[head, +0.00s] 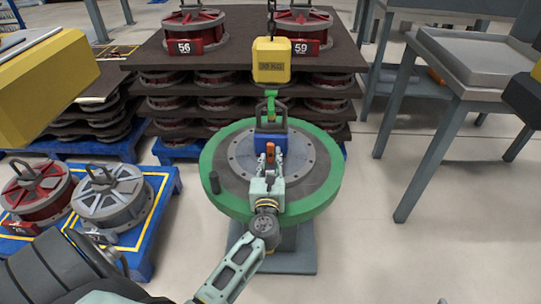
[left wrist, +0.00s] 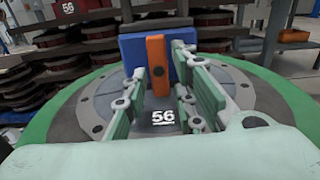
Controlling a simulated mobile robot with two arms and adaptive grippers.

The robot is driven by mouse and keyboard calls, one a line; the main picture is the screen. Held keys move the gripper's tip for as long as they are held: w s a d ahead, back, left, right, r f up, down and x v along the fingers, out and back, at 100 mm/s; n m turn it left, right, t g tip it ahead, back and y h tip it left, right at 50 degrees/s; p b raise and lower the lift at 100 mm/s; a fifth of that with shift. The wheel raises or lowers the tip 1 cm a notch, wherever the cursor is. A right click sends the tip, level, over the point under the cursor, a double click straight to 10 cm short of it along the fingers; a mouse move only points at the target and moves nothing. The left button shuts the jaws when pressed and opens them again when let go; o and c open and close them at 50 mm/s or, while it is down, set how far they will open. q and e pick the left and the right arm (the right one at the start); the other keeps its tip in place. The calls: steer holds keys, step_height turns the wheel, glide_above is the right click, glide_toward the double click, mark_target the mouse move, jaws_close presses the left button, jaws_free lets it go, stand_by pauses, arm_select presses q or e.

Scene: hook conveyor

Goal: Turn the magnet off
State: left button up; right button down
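The blue magnet (head: 262,143) sits on a grey round disc (head: 309,157) on a green-rimmed round stand (head: 325,193). Its orange lever (head: 270,151) faces me. In the left wrist view the orange lever (left wrist: 156,66) stands upright against the blue magnet body (left wrist: 132,51). My left gripper (head: 271,160) is at the lever, and in the left wrist view its open fingers (left wrist: 162,75) stand either side of it. A gap shows between the lever and each finger. My right gripper is not in view.
A yellow hoist block (head: 272,61) hangs above the magnet, with a green hook (head: 270,103) at the magnet's handle. Stacked shelves of red reels (head: 195,32) stand behind. A blue pallet (head: 163,197) with two reels is at left, a grey table (head: 462,70) at right.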

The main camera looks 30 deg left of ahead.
arm_select(q)
steer(key=v, duration=0.8)
steer(key=shift+s+d, duration=0.15)
steer(key=shift+s, duration=0.1)
